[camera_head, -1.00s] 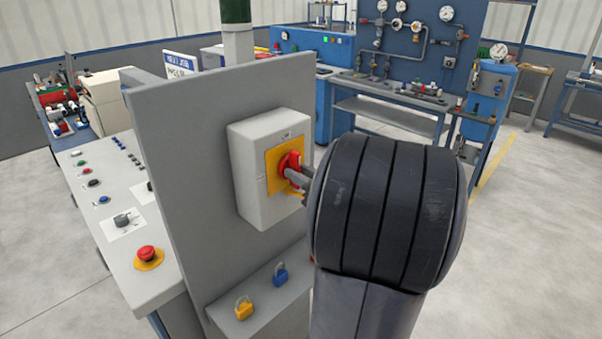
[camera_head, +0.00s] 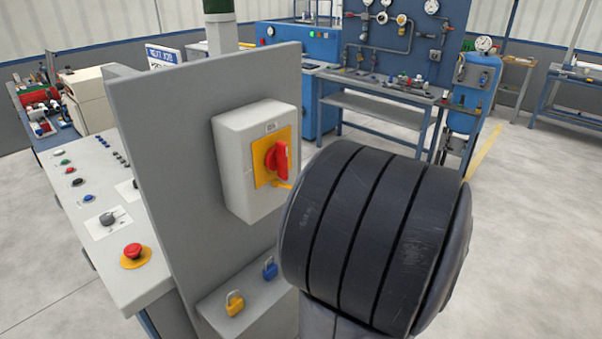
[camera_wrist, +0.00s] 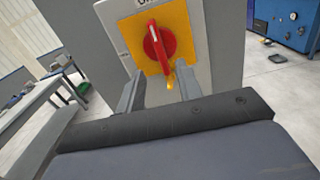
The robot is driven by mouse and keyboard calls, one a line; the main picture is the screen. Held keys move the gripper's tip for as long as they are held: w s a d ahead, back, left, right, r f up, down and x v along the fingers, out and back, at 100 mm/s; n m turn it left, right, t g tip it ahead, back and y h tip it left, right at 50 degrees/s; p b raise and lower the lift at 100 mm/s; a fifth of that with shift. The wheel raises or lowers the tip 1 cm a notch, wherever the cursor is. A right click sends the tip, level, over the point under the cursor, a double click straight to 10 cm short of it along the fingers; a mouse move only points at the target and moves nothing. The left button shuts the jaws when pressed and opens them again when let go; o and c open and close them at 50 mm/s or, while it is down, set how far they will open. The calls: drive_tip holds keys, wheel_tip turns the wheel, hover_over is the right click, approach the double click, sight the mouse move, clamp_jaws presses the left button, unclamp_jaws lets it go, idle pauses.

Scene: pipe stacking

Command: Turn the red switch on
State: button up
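The red switch (camera_head: 277,160) is a rotary handle on a yellow plate (camera_head: 262,178), on a light grey box (camera_head: 232,168) fixed to an upright grey panel. Its grip looks close to upright. In the wrist view the red switch (camera_wrist: 157,46) is also near upright, slightly tilted, with a yellow tab (camera_wrist: 171,78) below it. My gripper (camera_wrist: 158,80) is open and empty there, its two grey fingers apart, below and in front of the switch. In the head view my dark wrist hides the fingers.
A sloped console (camera_head: 95,225) with buttons and a red mushroom button (camera_head: 133,251) stands left of the panel (camera_head: 165,130). Yellow (camera_head: 234,303) and blue (camera_head: 270,268) padlocks sit on a ledge below the box. Open floor (camera_head: 540,220) lies to the right.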

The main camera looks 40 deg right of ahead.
sight(287, 163)
drive_tip(key=shift+s+d, duration=0.1)
drive_tip(key=shift+s, duration=1.3)
drive_tip(key=shift+w, duration=0.1)
drive_tip(key=w, duration=0.3)
drive_tip(key=w+p, duration=0.1)
drive_tip(key=w, duration=0.6)
drive_tip(key=shift+w+a, duration=0.35)
drive_tip(key=shift+a, duration=0.05)
drive_tip(key=shift+s, duration=0.1)
